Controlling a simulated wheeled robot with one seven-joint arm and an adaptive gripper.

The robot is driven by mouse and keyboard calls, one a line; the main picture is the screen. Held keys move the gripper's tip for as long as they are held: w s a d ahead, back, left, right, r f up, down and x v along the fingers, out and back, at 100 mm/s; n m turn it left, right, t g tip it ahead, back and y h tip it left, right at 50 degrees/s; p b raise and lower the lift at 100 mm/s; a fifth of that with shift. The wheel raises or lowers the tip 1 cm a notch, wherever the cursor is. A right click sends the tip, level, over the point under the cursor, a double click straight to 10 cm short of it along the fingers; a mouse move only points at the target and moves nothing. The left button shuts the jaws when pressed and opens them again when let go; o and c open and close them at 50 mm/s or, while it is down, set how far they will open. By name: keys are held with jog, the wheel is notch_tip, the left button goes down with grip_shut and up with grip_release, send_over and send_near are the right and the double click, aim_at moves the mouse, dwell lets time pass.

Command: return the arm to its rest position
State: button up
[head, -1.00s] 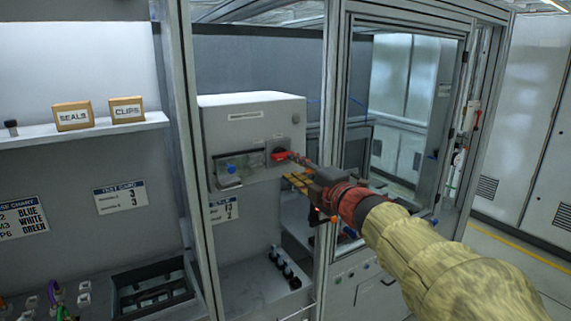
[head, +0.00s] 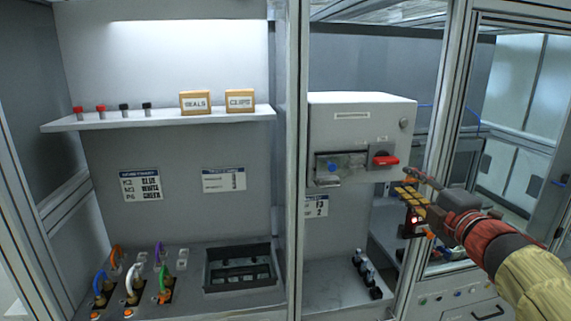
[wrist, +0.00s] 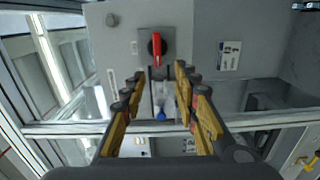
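My gripper (head: 406,193) is at the right in the head view, in front of the grey machine box (head: 360,112) and a little below and right of its red rotary switch (head: 385,160). In the wrist view the fingers of my gripper (wrist: 158,82) are spread apart with nothing between them. The red switch handle (wrist: 156,48) shows beyond the fingertips and apart from them. My arm comes in from the lower right in a yellow sleeve with a red cuff.
Aluminium frame posts (head: 297,160) stand left and right of the box. A shelf (head: 170,120) holds two cartons and several small capped parts. Several coloured cables (head: 130,280) stand plugged in at lower left. A black tray (head: 240,268) lies beside them.

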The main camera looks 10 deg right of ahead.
jog(key=s+d+f+m+g+h, duration=0.55)
jog(key=d+f+m+h, duration=0.25)
jog(key=d+m, duration=0.35)
jog(key=s+f+m+g, duration=0.3)
jog(key=s+f+m, duration=0.2)
jog(key=s+f, duration=0.15)
jog(key=s+a+f+m+g+y, duration=0.2)
jog(key=s+a+f, duration=0.35)
jog(key=a, duration=0.35)
jog(key=s+a+f+m+g+y, duration=0.2)
jog(key=s+a+f+y, duration=0.1)
jog(key=s+a+f, duration=0.4)
jog(key=s+a+r+n+y, duration=0.1)
jog(key=a+n+y, duration=0.1)
jog(key=a, duration=1.1)
jog(key=shift+a+r+y, duration=0.3)
jog(key=shift+a, duration=0.1)
